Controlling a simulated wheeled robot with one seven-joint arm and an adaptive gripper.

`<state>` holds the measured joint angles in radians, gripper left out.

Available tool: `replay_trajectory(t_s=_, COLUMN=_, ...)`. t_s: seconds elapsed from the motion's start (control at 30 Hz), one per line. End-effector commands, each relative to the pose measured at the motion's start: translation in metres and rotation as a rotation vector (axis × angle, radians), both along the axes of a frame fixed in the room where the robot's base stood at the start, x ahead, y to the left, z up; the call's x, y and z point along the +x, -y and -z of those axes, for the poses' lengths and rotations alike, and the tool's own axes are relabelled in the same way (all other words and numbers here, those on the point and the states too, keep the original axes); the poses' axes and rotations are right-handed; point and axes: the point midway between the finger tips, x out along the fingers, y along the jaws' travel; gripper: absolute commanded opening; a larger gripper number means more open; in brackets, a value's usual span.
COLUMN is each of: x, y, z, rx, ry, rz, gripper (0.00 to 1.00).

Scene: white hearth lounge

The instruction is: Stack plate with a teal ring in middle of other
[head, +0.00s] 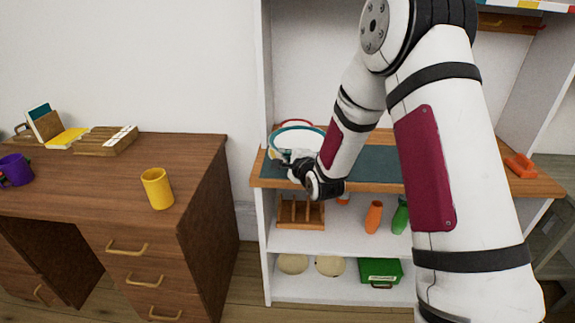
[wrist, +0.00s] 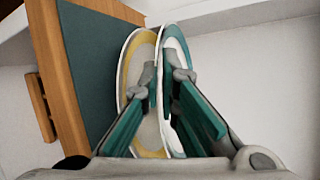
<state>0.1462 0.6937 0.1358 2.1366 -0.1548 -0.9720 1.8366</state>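The plate with a teal ring (head: 316,130) is at the left end of the shelf's counter, at my gripper (head: 291,163). In the wrist view, turned sideways, the same plate (wrist: 174,42) passes between the fingertips of my gripper (wrist: 166,76), which is closed on its rim. A plate with a yellow ring (wrist: 134,62) lies close beneath it, over the teal mat (wrist: 88,50). The two plates overlap closely; I cannot tell whether they touch. In the head view the yellow-ringed plate is mostly hidden.
A thin red curved rim (head: 297,122) shows behind the plates. The counter's wooden edge (head: 385,187) runs along the front. Lower shelves hold a wooden rack (head: 300,213), bottles and a green box (head: 381,271). A desk (head: 75,190) with a yellow cup (head: 157,188) stands left.

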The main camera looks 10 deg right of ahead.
Motion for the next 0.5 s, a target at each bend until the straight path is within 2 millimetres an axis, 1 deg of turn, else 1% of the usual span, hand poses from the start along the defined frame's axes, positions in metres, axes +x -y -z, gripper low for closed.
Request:
replay_trajectory(t_s=0.2, x=0.0, y=-0.001, z=0.029, rx=-0.001, ry=-0.001, rz=-0.001, gripper=0.0)
replay_trajectory(t_s=0.43, x=-0.002, y=0.0, z=0.033, rx=0.001, ry=-0.005, rz=0.0, gripper=0.0)
replay_trajectory(t_s=0.5, x=-0.002, y=0.0, z=0.035, rx=0.001, ry=-0.01, rz=0.001, gripper=0.19)
